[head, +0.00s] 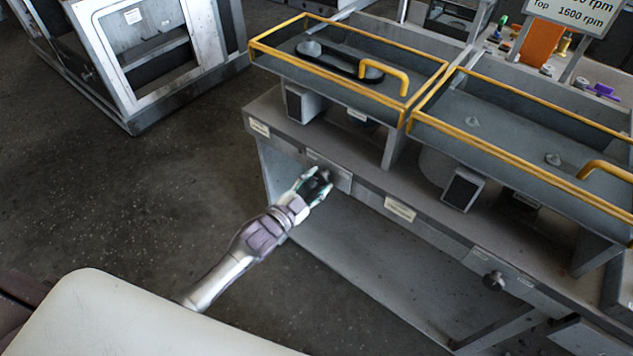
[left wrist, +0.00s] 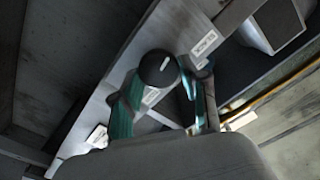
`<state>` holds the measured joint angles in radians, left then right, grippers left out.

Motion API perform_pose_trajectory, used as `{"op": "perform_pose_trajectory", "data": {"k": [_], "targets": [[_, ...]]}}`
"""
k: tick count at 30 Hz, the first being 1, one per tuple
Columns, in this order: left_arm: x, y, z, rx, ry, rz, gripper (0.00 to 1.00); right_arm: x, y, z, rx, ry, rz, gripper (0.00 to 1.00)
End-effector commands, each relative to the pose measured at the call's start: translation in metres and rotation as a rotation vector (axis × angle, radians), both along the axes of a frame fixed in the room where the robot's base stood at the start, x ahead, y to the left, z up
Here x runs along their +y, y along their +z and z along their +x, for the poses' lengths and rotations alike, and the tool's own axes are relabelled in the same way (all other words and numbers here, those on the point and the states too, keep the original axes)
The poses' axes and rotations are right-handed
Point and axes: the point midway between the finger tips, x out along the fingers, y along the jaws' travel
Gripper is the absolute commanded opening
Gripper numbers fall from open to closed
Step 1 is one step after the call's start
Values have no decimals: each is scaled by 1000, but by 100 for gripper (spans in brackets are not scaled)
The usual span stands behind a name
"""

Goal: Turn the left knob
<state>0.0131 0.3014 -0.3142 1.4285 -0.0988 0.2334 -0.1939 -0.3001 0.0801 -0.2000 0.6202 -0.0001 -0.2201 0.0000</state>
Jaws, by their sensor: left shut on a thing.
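The left knob (left wrist: 158,66) is a round black knob with a white mark on its face. It shows between the two teal fingers in the left wrist view. In the head view my left gripper (head: 318,183) is at the knob on the front panel of the left unit, shut on it, with the fingers on either side. The gripper hides most of the knob there. The right gripper is not in view.
A second dark knob (head: 494,280) sits on the right part of the front panel. Above are two yellow-framed covers (head: 345,60) with yellow handles. A sign (head: 575,12) with rpm values stands at the top right. Open floor (head: 170,180) lies to the left.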

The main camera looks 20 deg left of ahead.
Motion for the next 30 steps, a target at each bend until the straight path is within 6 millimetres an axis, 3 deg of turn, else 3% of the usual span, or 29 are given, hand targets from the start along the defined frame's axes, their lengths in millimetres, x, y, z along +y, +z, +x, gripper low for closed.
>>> {"op": "perform_pose_trajectory", "data": {"k": [7, 8, 12, 23, 30], "targets": [[0, -1, 0, 2, 0, 0, 9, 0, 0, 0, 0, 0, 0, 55], [0, -1, 0, 2, 0, 0, 47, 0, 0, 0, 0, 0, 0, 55], [0, -1, 0, 2, 0, -1, 69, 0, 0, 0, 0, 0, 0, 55], [1, -1, -4, 2, 0, -1, 69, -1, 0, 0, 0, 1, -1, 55], [15, -2, -41, 5, 0, 0, 69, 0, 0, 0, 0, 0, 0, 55]]}}
